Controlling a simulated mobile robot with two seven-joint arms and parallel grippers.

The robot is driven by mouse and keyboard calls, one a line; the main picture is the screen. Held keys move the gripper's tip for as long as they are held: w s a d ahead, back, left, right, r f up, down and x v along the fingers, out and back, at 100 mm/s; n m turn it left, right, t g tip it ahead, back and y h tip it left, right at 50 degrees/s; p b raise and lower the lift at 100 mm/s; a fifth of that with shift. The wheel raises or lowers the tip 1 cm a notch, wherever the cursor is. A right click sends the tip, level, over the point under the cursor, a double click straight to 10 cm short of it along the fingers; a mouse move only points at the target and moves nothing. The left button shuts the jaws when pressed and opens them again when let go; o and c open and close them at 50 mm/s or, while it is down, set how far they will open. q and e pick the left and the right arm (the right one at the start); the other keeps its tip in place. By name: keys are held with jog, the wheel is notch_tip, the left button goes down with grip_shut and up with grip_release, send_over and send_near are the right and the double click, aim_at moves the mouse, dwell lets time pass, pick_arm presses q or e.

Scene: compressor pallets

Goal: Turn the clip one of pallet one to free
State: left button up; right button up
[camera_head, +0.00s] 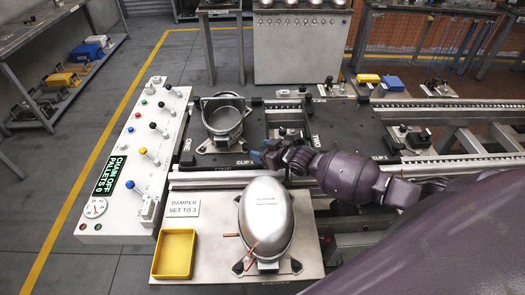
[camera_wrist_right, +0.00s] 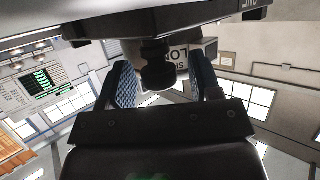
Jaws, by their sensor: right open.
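Pallet one is a black plate (camera_head: 238,131), marked ONE on its front edge, carrying an open metal compressor housing (camera_head: 226,118). The lettering CLIP 1 shows near its front right corner. My right gripper (camera_head: 262,157) is at that corner, and its wrist hides the clip in the head view. In the right wrist view, my right gripper (camera_wrist_right: 163,87) is open, with blue fingers on either side of a dark rounded knob (camera_wrist_right: 157,75), which looks like the clip. I cannot tell whether they touch it. A partly hidden label lies behind the knob. My left gripper is not in view.
A second black pallet (camera_head: 345,128) stands to the right on the rails. In front are a silver dome (camera_head: 266,216), a yellow tray (camera_head: 174,254) and a DAMPER SET TO 3 sign (camera_head: 183,208). A control panel (camera_head: 140,150) with levers stands left.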

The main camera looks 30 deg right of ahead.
grip_shut()
dwell(0.4)
jog(key=shift+w, duration=0.1)
